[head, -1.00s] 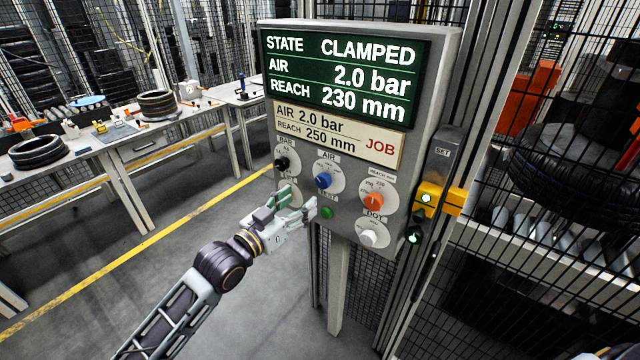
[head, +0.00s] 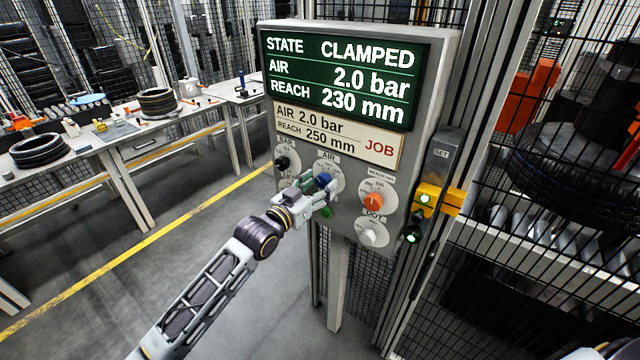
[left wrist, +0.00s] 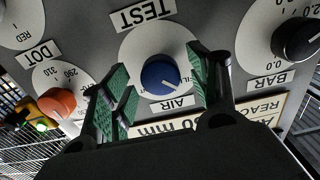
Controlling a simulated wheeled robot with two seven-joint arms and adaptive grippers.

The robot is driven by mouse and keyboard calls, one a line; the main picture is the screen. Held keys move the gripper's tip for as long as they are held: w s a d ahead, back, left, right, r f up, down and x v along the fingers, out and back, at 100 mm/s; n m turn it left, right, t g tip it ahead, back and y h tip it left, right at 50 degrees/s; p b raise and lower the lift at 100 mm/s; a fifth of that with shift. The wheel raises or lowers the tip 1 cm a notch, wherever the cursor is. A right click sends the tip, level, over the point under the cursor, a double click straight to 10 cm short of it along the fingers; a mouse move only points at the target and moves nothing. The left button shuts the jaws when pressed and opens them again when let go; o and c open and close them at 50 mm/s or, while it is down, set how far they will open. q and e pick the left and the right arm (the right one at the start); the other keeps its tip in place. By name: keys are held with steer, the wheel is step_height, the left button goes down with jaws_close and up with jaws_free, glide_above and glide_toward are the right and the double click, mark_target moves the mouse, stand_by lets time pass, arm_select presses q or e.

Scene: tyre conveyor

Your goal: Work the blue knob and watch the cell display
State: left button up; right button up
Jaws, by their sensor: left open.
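The blue knob (head: 323,180), marked AIR, is on the grey panel, partly hidden by my left gripper in the head view. It also shows in the left wrist view (left wrist: 160,76), between the two open green-padded fingers and apart from both. My left gripper (head: 318,190) is open, with its fingers at the knob; in the wrist view its fingertips (left wrist: 163,70) stand on either side of it. The cell display (head: 340,75) reads STATE CLAMPED, AIR 2.0 bar, REACH 230 mm. The job card (head: 335,137) below reads AIR 2.0 bar, REACH 250 mm. My right gripper does not show.
Around the blue knob are a black knob (head: 283,163), an orange knob (head: 373,202), a white knob (head: 368,237) and a green button (head: 326,212). A yellow latch block (head: 438,198) sits at the panel's right. Benches with tyres (head: 40,150) stand at the left.

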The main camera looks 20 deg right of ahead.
arm_select(q)
steer(key=shift+w+d, duration=0.25)
steer(key=shift+d, duration=0.1)
steer(key=c, duration=1)
steer(key=shift+m, duration=0.5)
steer(key=m, duration=0.3)
steer(key=shift+w+m+p, duration=0.1)
steer(key=shift+m+p, duration=0.45)
steer(key=shift+m, duration=1.85)
